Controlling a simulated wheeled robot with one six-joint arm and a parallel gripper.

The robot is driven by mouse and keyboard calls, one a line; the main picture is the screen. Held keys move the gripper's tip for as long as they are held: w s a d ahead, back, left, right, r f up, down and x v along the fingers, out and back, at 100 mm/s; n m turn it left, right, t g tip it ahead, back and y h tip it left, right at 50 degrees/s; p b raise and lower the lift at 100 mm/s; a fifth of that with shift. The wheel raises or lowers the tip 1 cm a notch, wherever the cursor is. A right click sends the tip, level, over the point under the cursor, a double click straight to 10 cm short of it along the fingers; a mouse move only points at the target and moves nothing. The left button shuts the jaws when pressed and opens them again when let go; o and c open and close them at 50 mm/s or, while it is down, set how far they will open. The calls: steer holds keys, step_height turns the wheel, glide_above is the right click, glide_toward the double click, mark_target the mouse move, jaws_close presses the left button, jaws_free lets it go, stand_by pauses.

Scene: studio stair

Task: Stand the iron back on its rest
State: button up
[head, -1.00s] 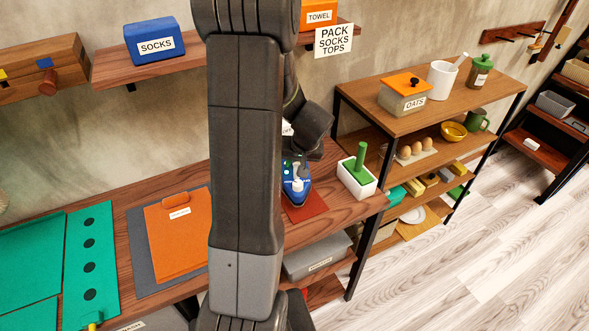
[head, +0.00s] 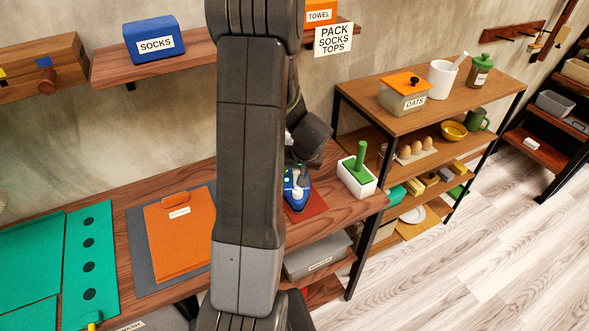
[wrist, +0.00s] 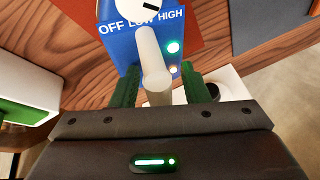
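A blue iron (head: 296,190) is on a dark red mat (head: 312,209) on the wooden bench in the head view, partly hidden by my arm. In the wrist view its blue body (wrist: 140,50) shows a white dial, OFF LOW HIGH lettering and lit lamps. A pale handle (wrist: 154,62) rises from it toward my gripper. My gripper (wrist: 160,85) has its two green fingers apart, one on each side of the handle. A gap shows at the right finger; contact at the left is unclear. I cannot make out a separate rest.
A white pot with a green-handled brush (head: 358,168) stands right of the iron. An orange board (head: 178,240) on a grey mat lies to the left. A shelf with a blue SOCKS box (head: 151,40) hangs above. A storage rack (head: 425,110) stands at the right.

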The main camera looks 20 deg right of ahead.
mark_target(304, 189)
steer(key=shift+s+r, duration=0.15)
steer(key=shift+r, duration=0.45)
steer(key=a+v, duration=0.1)
steer(key=v, duration=1)
steer(key=shift+d, duration=0.5)
steer(key=shift+s+d, duration=0.1)
